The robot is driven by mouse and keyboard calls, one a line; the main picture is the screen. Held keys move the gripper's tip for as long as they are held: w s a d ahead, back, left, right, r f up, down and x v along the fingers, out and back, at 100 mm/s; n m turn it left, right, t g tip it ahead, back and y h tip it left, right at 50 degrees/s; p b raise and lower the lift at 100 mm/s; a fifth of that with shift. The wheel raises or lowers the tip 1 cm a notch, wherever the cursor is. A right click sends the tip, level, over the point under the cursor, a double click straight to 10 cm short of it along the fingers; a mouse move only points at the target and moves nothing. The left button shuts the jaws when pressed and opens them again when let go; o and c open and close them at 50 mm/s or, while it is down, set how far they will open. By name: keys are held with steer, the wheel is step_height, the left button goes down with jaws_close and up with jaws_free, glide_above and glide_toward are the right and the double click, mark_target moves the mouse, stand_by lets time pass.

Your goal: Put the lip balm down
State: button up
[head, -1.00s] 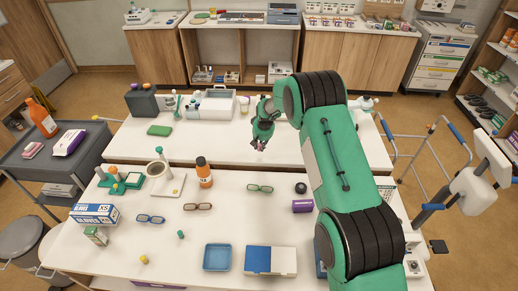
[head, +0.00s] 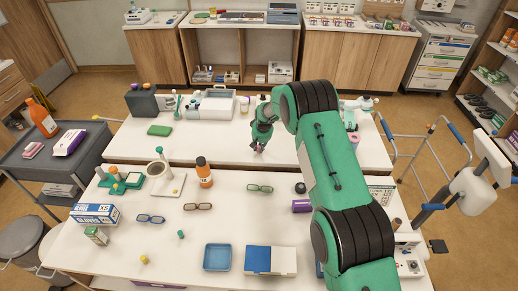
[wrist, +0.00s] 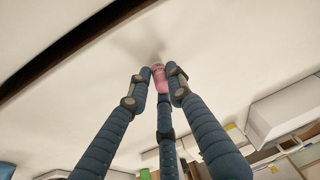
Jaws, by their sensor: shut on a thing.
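The lip balm (wrist: 160,78) is a small pink tube with a pale end, seen in the wrist view between my fingertips. My gripper (wrist: 158,82) is shut on it, with three blue-grey fingers around it. In the head view my gripper (head: 258,149) is low over the front part of the far white table (head: 215,142). The lip balm is too small there to make out clearly. A shadow lies on the white surface close to its tip; I cannot tell whether it touches.
On the far table, a white box (head: 212,106), a green pack (head: 159,130) and a dark box (head: 141,103) stand left of my gripper. The surface around my gripper is clear.

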steer(key=shift+f, duration=0.25)
steer(key=shift+f, duration=0.15)
steer(key=o, duration=0.8)
steer(key=v, duration=1.2)
steer(key=shift+w, duration=0.1)
stand_by(0.7)
